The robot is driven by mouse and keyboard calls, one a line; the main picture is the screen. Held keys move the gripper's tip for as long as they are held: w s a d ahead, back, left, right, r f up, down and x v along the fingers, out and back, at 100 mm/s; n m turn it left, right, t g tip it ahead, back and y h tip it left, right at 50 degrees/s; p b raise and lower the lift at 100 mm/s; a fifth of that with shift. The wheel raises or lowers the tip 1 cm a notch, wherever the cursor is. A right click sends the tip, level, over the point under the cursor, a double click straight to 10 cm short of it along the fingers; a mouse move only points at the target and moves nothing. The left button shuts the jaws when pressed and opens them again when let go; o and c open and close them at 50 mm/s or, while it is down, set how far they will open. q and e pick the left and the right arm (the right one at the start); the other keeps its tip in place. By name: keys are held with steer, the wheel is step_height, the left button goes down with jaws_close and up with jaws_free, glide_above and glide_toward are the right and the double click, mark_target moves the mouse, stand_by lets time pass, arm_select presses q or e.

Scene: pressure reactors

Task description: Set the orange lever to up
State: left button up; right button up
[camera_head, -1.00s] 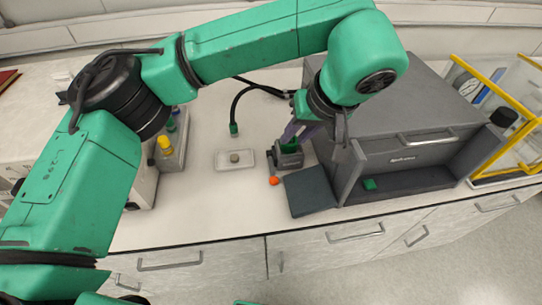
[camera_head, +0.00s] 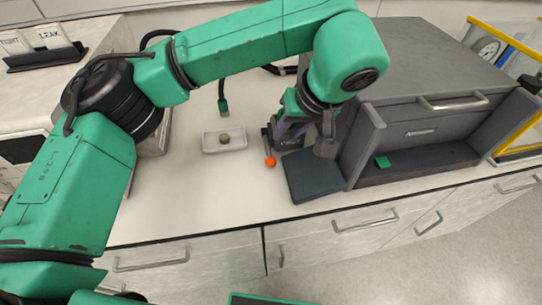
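The orange lever (camera_head: 271,161) ends in a small orange ball on a short grey arm. It points toward the front of the counter, low at the left side of a small dark grey device. My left gripper (camera_head: 292,138) hangs down over this device, just right of and behind the orange ball. My forearm and wrist hide much of the gripper, so I cannot tell whether its fingers are open or touch the lever. My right gripper is not in view.
A dark grey box (camera_head: 420,105) with a handle and an open front bay stands on the right, close to my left wrist. A dark flat plate (camera_head: 314,175) lies before it. A white tray (camera_head: 205,143) holds a small round piece. The counter front left is clear.

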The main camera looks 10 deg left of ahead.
mark_target(270, 153)
arm_select(q)
steer(key=x, duration=1.3)
steer(key=shift+a, duration=0.15)
jaws_close()
stand_by(0.6)
